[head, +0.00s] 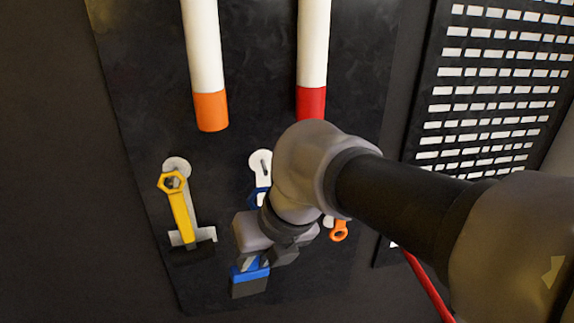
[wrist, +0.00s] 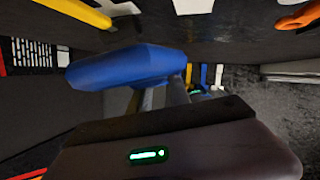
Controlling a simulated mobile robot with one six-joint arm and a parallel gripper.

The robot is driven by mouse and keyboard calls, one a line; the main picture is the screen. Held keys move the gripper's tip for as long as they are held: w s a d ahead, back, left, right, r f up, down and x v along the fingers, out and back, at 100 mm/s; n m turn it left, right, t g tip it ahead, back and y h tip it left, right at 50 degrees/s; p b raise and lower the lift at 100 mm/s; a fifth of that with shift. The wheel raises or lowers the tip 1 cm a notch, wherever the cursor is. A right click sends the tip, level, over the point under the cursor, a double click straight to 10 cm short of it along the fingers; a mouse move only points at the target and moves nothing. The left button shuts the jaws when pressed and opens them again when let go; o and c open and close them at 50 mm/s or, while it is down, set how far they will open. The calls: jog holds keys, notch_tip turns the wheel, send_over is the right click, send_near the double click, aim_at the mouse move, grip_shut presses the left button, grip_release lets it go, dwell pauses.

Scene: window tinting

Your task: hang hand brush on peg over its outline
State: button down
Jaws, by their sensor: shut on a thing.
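The hand brush (head: 250,272) is blue with dark grey bristles at its lower end. My gripper (head: 258,262) is shut on it, in front of the dark board. A blue part, apparently the handle end, shows above the gripper, just below the visible top of a white outline (head: 262,160). The gripper hides the middle of the brush and most of that outline. Whether the handle touches a peg cannot be told. In the wrist view the blue brush (wrist: 125,66) lies across the gripper's fingers (wrist: 160,98).
A yellow tool (head: 181,212) hangs over a white outline at left. An orange tool (head: 339,231) shows right of my gripper. Two white tubes, with an orange end (head: 210,110) and a red end (head: 311,102), are above. A slotted panel (head: 490,85) stands at right.

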jog(key=shift+w+d+r, duration=0.1)
jog(key=shift+d, duration=0.5)
jog(key=w+a+f, duration=0.1)
jog(key=w+a, duration=0.1)
jog(key=w, duration=0.6)
jog(key=shift+w+a+p, duration=0.2)
jog(key=shift+w+p, duration=0.15)
jog(key=shift+w, duration=0.05)
jog(key=shift+f, duration=0.2)
jog(key=c, duration=1.1)
grip_release()
